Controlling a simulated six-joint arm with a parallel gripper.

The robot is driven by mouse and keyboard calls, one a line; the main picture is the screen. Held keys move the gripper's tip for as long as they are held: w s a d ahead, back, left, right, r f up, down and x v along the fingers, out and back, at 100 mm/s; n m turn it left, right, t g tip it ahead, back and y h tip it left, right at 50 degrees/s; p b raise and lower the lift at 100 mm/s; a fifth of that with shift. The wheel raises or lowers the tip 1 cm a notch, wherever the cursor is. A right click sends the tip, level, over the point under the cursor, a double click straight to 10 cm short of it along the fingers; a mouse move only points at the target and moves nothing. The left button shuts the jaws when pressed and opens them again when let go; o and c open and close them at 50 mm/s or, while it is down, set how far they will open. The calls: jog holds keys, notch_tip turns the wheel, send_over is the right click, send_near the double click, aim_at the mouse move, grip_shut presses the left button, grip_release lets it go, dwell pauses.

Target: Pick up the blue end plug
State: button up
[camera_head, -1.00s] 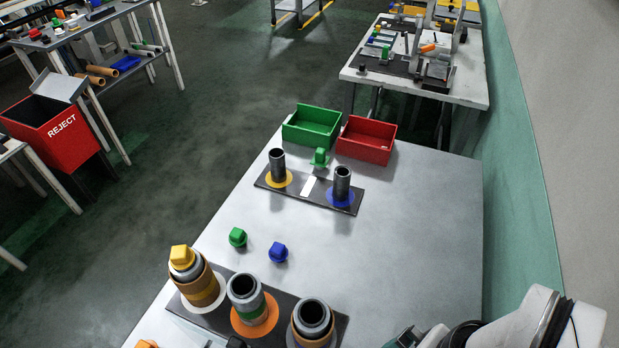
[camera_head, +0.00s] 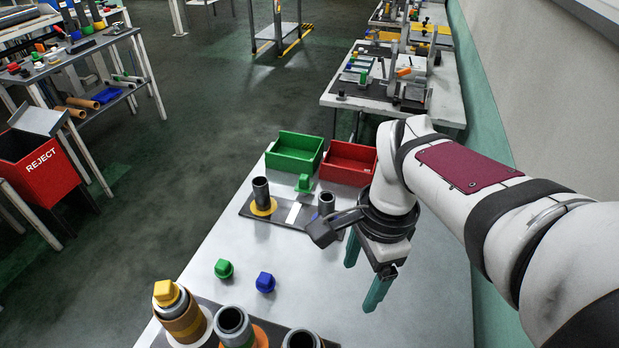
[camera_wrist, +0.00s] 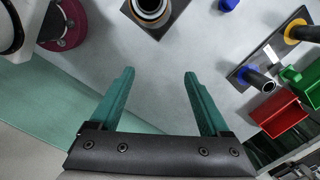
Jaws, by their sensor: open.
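The blue end plug (camera_head: 265,282) stands on the grey table, just right of a green end plug (camera_head: 224,269) in the head view. In the wrist view the blue plug (camera_wrist: 229,5) is at the top edge, partly cut off. My gripper (camera_head: 362,277) is open and empty, with its two teal fingers apart above the table, to the right of the blue plug. In the wrist view the gripper fingers (camera_wrist: 160,75) have only bare table between them.
A dark plate with several rolls (camera_head: 232,321) is at the front. Behind the plugs is a plate with two dark posts (camera_head: 261,192). A green bin (camera_head: 295,153) and a red bin (camera_head: 348,163) stand at the back. The table's right part is clear.

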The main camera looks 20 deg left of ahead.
jog(key=w+a+f+m, duration=0.2)
jog(key=w+a, duration=0.3)
jog(key=a, duration=0.3)
jog(key=m, duration=0.4)
send_over(264, 277)
notch_tip(264, 277, down, 6)
jog(key=shift+m+h, duration=0.4)
notch_tip(264, 277, down, 16)
jog(key=shift+s+r, duration=0.1)
jog(key=c, duration=1.2)
jog(key=r, duration=0.4)
jog(key=shift+d+r, duration=0.25)
jog(key=shift+d, duration=0.1)
jog(key=w+d+r, duration=0.3)
jog(key=d+r, duration=0.3)
jog(key=d, duration=0.4)
jog(key=s+d+r, duration=0.1)
jog(key=s+r, duration=0.3)
jog(key=s, duration=0.2)
jog(key=s+d+r, duration=0.1)
jog(key=s+r, duration=0.3)
jog(key=s, duration=0.1)
jog(key=s+d+r, duration=0.1)
jog(key=s+r, duration=0.3)
jog(key=s, duration=0.2)
jog(key=shift+s+d+r, duration=0.15)
jog(key=shift+s+d, duration=0.1)
jog(key=shift+s, duration=0.05)
